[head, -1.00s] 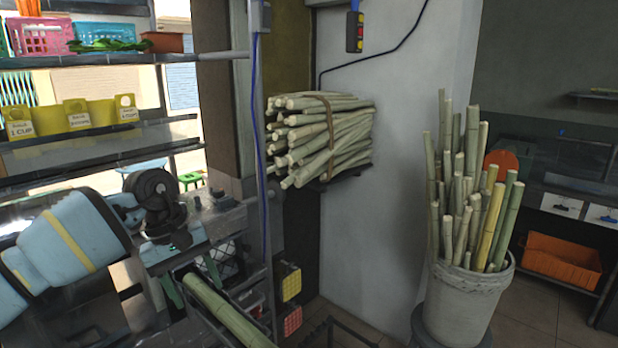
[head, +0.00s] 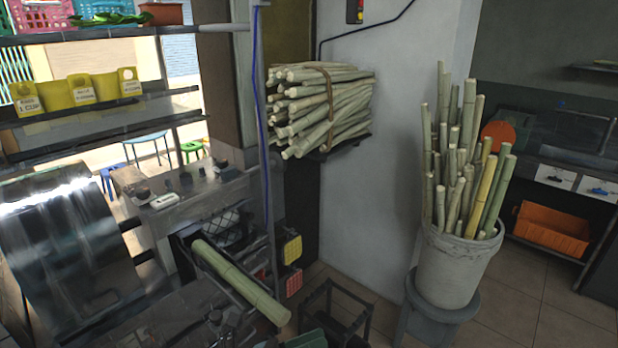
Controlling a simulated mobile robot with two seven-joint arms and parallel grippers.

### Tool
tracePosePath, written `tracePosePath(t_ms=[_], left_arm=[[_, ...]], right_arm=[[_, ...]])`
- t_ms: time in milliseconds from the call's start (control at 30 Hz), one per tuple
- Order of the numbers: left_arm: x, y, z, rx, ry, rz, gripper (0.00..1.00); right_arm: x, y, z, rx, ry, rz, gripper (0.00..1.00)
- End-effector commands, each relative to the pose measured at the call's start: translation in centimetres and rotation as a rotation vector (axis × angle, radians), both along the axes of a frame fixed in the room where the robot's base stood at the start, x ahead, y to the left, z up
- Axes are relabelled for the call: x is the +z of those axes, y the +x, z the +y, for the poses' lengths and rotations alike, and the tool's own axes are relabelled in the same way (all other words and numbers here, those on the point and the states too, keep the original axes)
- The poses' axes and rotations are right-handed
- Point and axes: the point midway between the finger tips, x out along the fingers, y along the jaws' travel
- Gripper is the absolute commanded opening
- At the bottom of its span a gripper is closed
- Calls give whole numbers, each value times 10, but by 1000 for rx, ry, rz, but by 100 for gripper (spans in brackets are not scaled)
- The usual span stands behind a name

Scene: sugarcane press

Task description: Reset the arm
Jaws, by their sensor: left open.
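My left gripper (head: 228,328) seems to be the dark part low at the bottom edge of the head view. Only a little of it shows, and it blends with the dark metal around it. It is open, and I see nothing held in it. A green sugarcane stalk (head: 240,282) lies sloping across the press frame, just above and right of it. The blue arm is out of view. My right gripper is not in view.
A shiny metal drum or cover (head: 70,255) stands at left. A bound cane bundle (head: 322,105) rests on a wall shelf. A grey bucket (head: 455,268) of upright canes stands on a stool (head: 440,315) at right. Yellow cup holders (head: 82,92) sit on the left shelf.

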Motion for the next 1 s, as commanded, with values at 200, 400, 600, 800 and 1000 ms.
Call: tracePosePath(t_ms=[200,400,600,800,1000], left_arm=[[-33,-15,34,203,-290,532,59],[-85,-43,79,395,-569,1011,59],[-148,-99,128,605,-870,1462,59],[-203,-183,172,838,-1189,1850,59],[-232,-254,197,1017,-1428,2075,59]], right_arm=[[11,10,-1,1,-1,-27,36],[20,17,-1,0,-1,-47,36],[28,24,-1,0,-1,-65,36],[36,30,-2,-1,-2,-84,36],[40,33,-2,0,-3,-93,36]])
